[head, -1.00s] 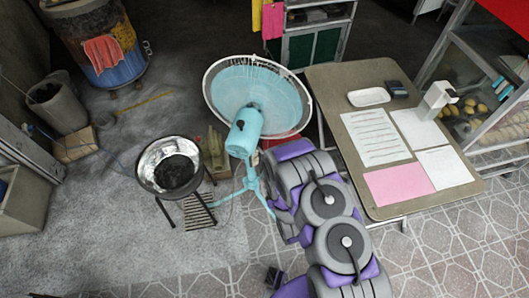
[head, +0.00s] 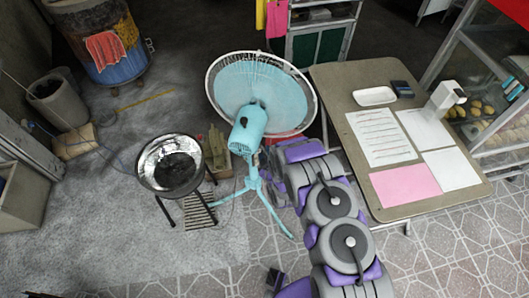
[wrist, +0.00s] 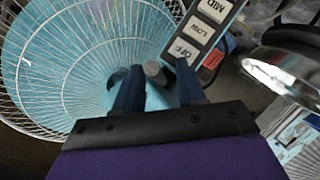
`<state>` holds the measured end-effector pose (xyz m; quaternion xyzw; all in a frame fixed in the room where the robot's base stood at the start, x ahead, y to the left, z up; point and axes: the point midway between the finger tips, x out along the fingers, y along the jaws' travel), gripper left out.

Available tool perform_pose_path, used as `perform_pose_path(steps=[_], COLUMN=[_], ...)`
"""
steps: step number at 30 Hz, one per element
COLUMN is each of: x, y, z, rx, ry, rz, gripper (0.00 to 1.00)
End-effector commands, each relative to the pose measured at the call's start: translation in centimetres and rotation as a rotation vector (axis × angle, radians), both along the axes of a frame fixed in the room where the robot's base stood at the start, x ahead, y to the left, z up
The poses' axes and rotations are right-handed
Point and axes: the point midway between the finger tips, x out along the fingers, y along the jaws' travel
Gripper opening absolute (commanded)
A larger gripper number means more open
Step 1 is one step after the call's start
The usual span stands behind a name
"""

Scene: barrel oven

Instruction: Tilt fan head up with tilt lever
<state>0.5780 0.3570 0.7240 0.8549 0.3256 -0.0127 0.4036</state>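The light blue stand fan (head: 248,128) stands left of my arm in the head view, its round caged head (head: 262,85) facing away and tilted. In the wrist view the fan cage (wrist: 75,50) fills the upper left. A control panel (wrist: 198,35) with buttons marked OFF, LOW and MID is at top centre. A small grey knob-like part (wrist: 154,71), possibly the tilt lever, shows between the fingertips of my gripper (wrist: 157,82). The fingers are apart; I cannot tell whether either touches the knob. In the head view my gripper is hidden by my arm.
A charcoal stove (head: 170,165) on legs stands left of the fan. A table (head: 345,85) with papers, a white tray (head: 374,96) and a dispenser (head: 445,97) is close on the right. The tiled floor in front is open.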

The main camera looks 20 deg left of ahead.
Motion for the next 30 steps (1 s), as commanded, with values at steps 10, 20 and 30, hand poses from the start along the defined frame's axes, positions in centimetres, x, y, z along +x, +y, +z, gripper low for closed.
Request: perform_pose_path(steps=[10,20,30], x=[1.6,1.6,1.6], y=[0.9,1.1,1.1], z=[-0.4,-0.5,-0.5], rx=[0.002,0.000,0.000], ry=[-0.002,-0.002,-0.001], rz=[0.000,0.000,0.001], gripper=[0.40,0.31,0.00])
